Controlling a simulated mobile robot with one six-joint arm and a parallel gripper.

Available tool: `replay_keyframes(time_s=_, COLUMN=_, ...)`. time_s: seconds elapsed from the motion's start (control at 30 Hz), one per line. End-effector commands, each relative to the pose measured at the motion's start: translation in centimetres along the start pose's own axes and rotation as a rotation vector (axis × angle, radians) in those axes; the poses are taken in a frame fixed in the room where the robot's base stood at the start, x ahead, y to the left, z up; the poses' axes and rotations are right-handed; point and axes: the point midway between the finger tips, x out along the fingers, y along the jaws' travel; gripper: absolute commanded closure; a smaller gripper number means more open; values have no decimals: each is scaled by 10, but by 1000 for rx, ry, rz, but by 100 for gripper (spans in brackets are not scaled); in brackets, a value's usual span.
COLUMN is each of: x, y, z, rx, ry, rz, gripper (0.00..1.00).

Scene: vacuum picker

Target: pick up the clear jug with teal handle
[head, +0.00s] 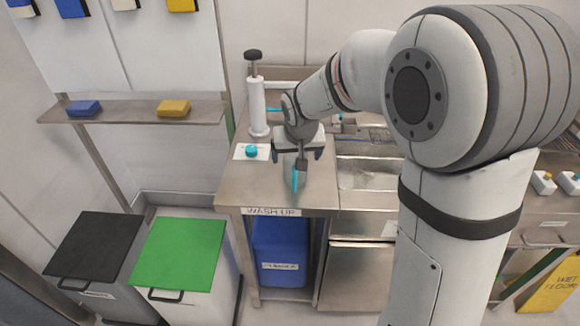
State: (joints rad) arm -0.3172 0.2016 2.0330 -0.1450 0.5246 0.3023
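The clear jug with the teal handle is mostly hidden under my gripper on the steel counter. A teal upright strip, which looks like its handle (294,178), shows just below the gripper, and the clear body can hardly be made out. My gripper (301,165) points down directly over this strip, close to or touching it. The single head view does not show whether the fingers are closed around it.
A white pump dispenser (257,108) stands close behind left of my gripper. A white card with a teal knob (251,151) lies left of it. A sink (366,174) is to the right. Black (90,245) and green (180,250) lidded bins stand lower left. The counter's front left is clear.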

Motion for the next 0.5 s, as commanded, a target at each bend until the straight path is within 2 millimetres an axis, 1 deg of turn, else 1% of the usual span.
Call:
replay_keyframes(time_s=0.2, x=32, y=0, z=3, rx=1, ry=-4, rz=1, gripper=13)
replay_keyframes(time_s=0.3, x=43, y=0, z=3, rx=1, ry=-3, rz=0, gripper=13)
replay_keyframes(time_s=0.4, x=48, y=0, z=3, rx=1, ry=-1, rz=-1, gripper=13)
replay_keyframes(time_s=0.5, x=48, y=0, z=3, rx=1, ry=0, rz=-1, gripper=13)
